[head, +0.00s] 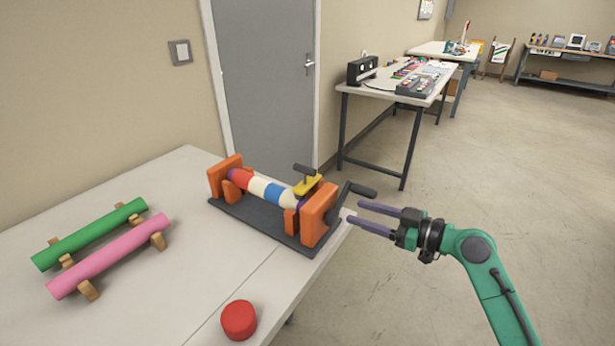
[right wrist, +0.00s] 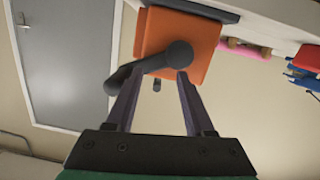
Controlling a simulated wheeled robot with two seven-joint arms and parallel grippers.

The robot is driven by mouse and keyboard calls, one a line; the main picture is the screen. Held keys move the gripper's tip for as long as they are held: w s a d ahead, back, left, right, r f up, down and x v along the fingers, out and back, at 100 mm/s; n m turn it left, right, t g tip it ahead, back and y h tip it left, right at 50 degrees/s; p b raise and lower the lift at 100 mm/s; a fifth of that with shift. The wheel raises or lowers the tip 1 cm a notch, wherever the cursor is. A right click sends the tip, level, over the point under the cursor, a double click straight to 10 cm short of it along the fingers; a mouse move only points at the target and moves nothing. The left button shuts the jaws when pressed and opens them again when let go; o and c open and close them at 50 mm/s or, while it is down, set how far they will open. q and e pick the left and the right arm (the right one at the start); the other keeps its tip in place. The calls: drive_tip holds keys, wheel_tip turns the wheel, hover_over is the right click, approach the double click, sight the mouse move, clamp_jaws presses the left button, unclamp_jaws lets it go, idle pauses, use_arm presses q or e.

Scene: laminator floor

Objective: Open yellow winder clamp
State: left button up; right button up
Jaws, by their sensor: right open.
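The winder (head: 262,225) stands on the white table, with orange end blocks on a dark base and a striped roll between them. Its yellow clamp (head: 308,184) sits on top near the right-hand block, with a dark handle (head: 304,169) above it. A dark crank (head: 352,192) sticks out from the right end. My right gripper (head: 354,213) is open and empty, its fingertips beside the crank. In the right wrist view the fingers (right wrist: 155,85) point at the orange block (right wrist: 190,35) and the dark crank (right wrist: 165,60); the yellow clamp does not show there. My left gripper is not in view.
A green roll (head: 90,234) and a pink roll (head: 110,256) rest on wooden supports at the table's left. A red round piece (head: 239,320) lies near the front edge. Other tables stand behind; the floor right of my table (head: 195,165) is clear.

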drive_tip(key=n+y, duration=0.2)
approach(307, 174)
drive_tip(key=shift+m, duration=0.3)
drive_tip(key=p+x, duration=0.1)
drive_tip(key=x, duration=0.2)
drive_tip(key=p+x, duration=0.2)
drive_tip(key=x, duration=0.1)
drive_tip(key=w+p+x, duration=0.1)
drive_tip(key=p+x, duration=0.1)
drive_tip(key=x, duration=0.2)
drive_tip(key=shift+d+r, duration=0.15)
drive_tip(key=shift+d, duration=0.05)
drive_tip(key=shift+w+a, duration=0.15)
drive_tip(key=shift+a, duration=0.1)
clamp_jaws()
